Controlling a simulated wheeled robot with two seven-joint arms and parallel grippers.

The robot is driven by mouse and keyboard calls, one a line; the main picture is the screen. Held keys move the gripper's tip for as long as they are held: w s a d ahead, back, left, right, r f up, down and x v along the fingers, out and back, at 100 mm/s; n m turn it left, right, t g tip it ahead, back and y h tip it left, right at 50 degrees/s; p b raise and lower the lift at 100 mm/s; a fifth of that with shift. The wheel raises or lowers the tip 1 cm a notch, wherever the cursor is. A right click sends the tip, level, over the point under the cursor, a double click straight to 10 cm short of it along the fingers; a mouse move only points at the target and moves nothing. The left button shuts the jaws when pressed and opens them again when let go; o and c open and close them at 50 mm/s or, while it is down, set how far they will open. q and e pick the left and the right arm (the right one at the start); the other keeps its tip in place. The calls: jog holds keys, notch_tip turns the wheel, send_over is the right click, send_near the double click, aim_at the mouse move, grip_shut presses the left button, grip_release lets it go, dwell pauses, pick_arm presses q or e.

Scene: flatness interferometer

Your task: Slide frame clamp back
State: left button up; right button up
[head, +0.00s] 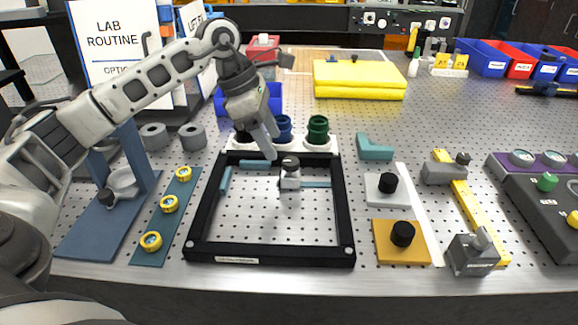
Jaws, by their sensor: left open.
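A black square frame (197,212) lies flat on the perforated metal table. A small grey clamp (290,182) with a dark round knob stands inside it, toward the far side, at the left end of a teal bar (316,185). More teal strips lie near the frame's left (225,181) and far (253,165) sides. My left gripper (268,145) is open and points down over the frame's far edge, behind and left of the clamp. It appears apart from the clamp, and nothing shows between its fingers. My right gripper is out of view.
Cups (318,130) in a white holder stand just behind the frame. A teal plate with yellow rings (169,204) lies left. Black-knobbed blocks (402,240) and a yellow rail (470,205) lie right. Yellow cases (360,78) lie behind. The frame's near interior is clear.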

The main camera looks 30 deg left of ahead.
aim_at(288, 170)
pick_arm(q)
jog(key=p+x, duration=0.1)
jog(key=x, duration=0.7)
jog(key=shift+r, duration=0.1)
jog(key=shift+w+d+f, duration=0.2)
jog(key=shift+f, duration=0.4)
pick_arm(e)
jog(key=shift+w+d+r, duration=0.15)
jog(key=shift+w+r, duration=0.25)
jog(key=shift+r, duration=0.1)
